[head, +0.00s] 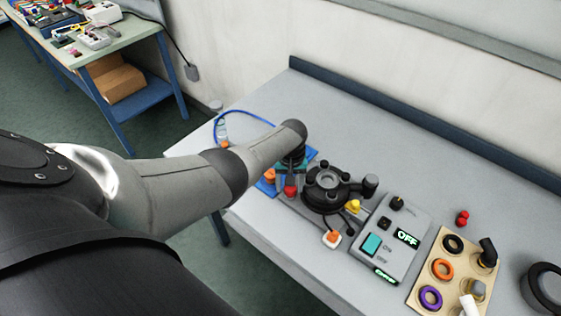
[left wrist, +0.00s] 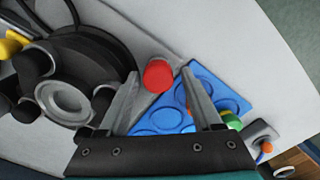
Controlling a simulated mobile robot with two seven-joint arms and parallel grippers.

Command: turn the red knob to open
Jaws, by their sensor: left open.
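The red knob (head: 290,191) is a small round red cap beside the black round device (head: 327,193) on the grey table. I cannot tell how far apart tips and knob are. In the head view my left gripper (head: 291,166) is partly hidden under my forearm, just behind the knob. My right gripper is not in view.
A blue tray with round wells (left wrist: 212,88) lies right beside the knob. A control box (head: 393,238) with an OFF display, a wooden board with coloured rings (head: 420,284) and a small red piece (head: 462,217) stand to the right.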

